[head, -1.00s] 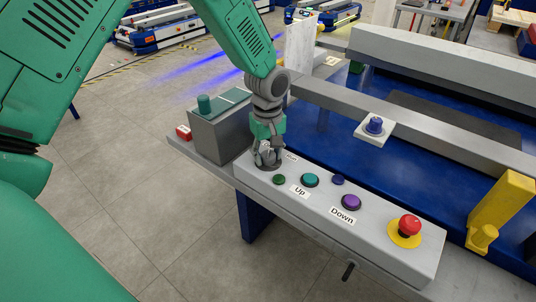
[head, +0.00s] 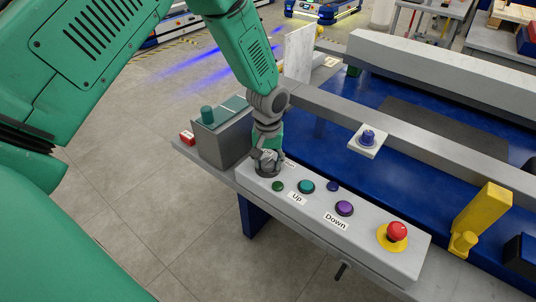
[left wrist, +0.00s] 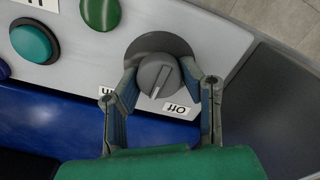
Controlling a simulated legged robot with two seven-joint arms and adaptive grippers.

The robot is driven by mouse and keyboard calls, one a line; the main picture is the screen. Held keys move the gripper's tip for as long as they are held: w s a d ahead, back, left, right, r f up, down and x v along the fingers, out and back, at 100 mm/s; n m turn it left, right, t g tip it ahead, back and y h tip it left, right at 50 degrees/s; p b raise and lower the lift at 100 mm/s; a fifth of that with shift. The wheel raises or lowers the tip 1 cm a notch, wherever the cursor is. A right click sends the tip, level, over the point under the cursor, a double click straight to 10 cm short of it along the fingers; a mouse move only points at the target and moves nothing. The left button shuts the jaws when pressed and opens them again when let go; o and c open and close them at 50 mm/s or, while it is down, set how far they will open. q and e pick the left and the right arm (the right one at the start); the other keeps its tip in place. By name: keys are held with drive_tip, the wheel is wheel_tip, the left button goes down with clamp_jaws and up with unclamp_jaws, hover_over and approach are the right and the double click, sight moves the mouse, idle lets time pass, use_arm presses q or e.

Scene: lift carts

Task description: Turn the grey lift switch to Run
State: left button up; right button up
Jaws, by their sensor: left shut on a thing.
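The grey lift switch (left wrist: 158,77) is a round knob with a pale pointer line, at the end of the grey control panel (head: 367,236). In the left wrist view its line points between the "Off" label (left wrist: 177,109) and a partly hidden label ending in "n" (left wrist: 106,91). My left gripper (left wrist: 160,86) is shut on the knob, one finger on each side. In the head view my left gripper (head: 267,164) reaches down onto the panel's far left end and hides most of the knob. My right gripper is not in view.
Beside the switch are a dark green button (head: 278,186), a teal Up button (head: 306,187), a purple Down button (head: 344,208) and a red emergency stop (head: 397,230). A grey box (head: 221,142) stands left of the gripper. A yellow post (head: 482,220) stands at right.

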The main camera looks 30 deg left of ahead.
use_arm(q)
drive_tip(key=m+p, duration=0.2)
drive_tip(key=m, duration=0.1)
drive_tip(key=shift+s+r, duration=0.1)
drive_tip(key=shift+m+p, duration=0.45)
drive_tip(key=shift+m, duration=0.95)
drive_tip(key=o, duration=1.1)
drive_tip(key=shift+s, duration=0.1)
drive_tip(key=shift+o, duration=0.2)
